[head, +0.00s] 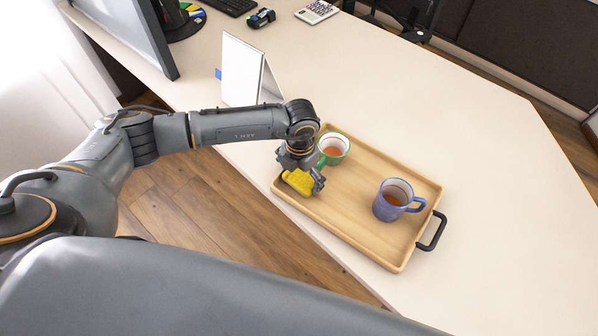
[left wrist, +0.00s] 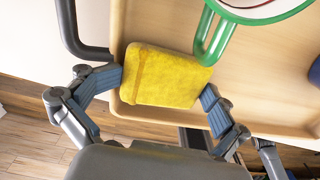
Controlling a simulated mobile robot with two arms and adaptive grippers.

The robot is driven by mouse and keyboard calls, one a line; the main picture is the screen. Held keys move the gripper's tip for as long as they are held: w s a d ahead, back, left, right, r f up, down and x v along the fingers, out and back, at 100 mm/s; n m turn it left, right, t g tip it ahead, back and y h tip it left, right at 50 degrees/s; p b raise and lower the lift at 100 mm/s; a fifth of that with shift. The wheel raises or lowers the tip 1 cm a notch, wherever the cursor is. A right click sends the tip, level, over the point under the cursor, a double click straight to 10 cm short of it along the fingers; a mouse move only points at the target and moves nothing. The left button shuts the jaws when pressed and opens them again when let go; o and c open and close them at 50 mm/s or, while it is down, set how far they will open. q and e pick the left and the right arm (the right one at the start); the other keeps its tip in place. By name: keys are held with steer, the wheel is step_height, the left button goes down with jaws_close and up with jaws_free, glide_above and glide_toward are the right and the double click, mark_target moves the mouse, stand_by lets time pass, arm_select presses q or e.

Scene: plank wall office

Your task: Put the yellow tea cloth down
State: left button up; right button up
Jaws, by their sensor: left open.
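The yellow tea cloth (head: 298,181) is a small folded pad at the near left corner of the wooden tray (head: 345,228). It also shows in the left wrist view (left wrist: 165,77), near the tray's rim and beside the black handle. My left gripper (head: 303,182) is over that corner. Its jaws are open, with one finger on each side of the cloth (left wrist: 160,92). I cannot tell whether the fingers still touch it. My right gripper is not in view.
A green mug (head: 333,148) of tea stands close beside my left gripper, and a blue mug (head: 393,200) stands at the tray's right. A white folded card (head: 243,70) stands behind my forearm. The pale desk (head: 480,150) is clear on the right.

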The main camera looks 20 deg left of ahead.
mark_target(300, 174)
arm_select(q)
step_height(300, 174, up, 13)
steer(key=b, duration=0.2)
steer(key=shift+w+a, duration=0.15)
steer(key=shift+w, duration=0.05)
steer(key=shift+f, duration=0.1)
